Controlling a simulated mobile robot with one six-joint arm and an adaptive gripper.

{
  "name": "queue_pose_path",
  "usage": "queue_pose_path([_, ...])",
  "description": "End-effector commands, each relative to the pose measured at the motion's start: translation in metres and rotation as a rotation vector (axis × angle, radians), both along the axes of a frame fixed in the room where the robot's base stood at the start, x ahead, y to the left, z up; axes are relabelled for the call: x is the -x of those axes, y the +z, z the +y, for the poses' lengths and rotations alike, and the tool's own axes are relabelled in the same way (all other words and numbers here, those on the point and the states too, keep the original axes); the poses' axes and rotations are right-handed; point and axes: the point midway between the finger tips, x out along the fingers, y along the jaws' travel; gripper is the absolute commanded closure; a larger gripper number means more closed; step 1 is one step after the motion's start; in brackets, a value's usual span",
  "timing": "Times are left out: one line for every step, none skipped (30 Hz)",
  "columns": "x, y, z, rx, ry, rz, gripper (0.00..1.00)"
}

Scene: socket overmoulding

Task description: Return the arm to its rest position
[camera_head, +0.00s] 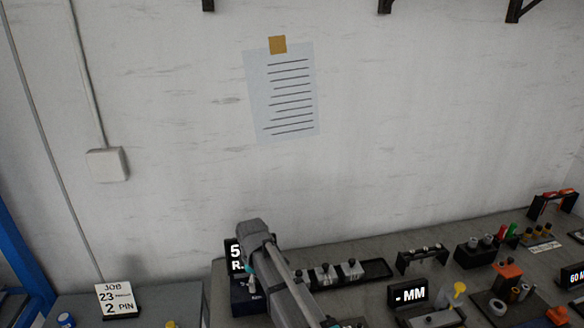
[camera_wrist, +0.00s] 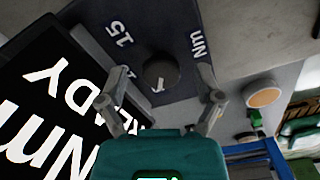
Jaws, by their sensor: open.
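My gripper (camera_wrist: 160,82) is open in the wrist view, one grey finger on each side of a dark round knob (camera_wrist: 162,70). Nothing is held; I cannot tell how far the fingertips are from the knob. The knob sits on a dark panel (camera_wrist: 190,20) marked "15" and "Nm". In the head view my arm (camera_head: 285,280) reaches up from the bottom edge to the dark torque unit (camera_head: 243,300) on the bench. The arm covers part of this unit, and my fingers cannot be made out there.
A lit display (camera_wrist: 50,110) reading "READY" and "Nm" is close at left in the wrist view. Right of my arm on the bench are a black tray (camera_head: 378,270), an "MM" display (camera_head: 409,295) and several small fixtures. A job card (camera_head: 117,300) stands at left.

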Motion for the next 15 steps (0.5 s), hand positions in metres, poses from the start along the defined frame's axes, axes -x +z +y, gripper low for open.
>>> queue_pose_path([0.001,0.0,-0.004,0.0,-0.013,-0.001,0.15])
queue_pose_path([0.001,0.0,-0.007,-0.001,-0.024,-0.001,0.15])
queue_pose_path([0.001,0.0,-0.012,-0.001,-0.042,-0.002,0.15])
queue_pose_path([0.001,0.0,-0.017,-0.002,-0.057,-0.003,0.15])
queue_pose_path([0.001,0.0,-0.022,-0.002,-0.076,-0.003,0.15])
queue_pose_path([0.002,0.0,-0.029,-0.002,-0.105,-0.005,0.15])
queue_pose_path([0.002,0.0,-0.036,-0.003,-0.13,-0.007,0.15])
queue_pose_path([0.003,0.0,-0.043,-0.004,-0.159,-0.008,0.15])
queue_pose_path([0.004,0.0,-0.053,-0.005,-0.2,-0.009,0.15])
queue_pose_path([0.005,0.0,-0.062,-0.006,-0.235,-0.011,0.15])
queue_pose_path([0.006,0.0,-0.072,-0.007,-0.271,-0.012,0.15])
queue_pose_path([0.008,0.0,-0.085,-0.008,-0.324,-0.014,0.15])
queue_pose_path([0.009,0.0,-0.095,-0.009,-0.366,-0.015,0.15])
queue_pose_path([0.011,0.0,-0.105,-0.01,-0.409,-0.018,0.15])
queue_pose_path([0.013,0.0,-0.119,-0.012,-0.468,-0.02,0.15])
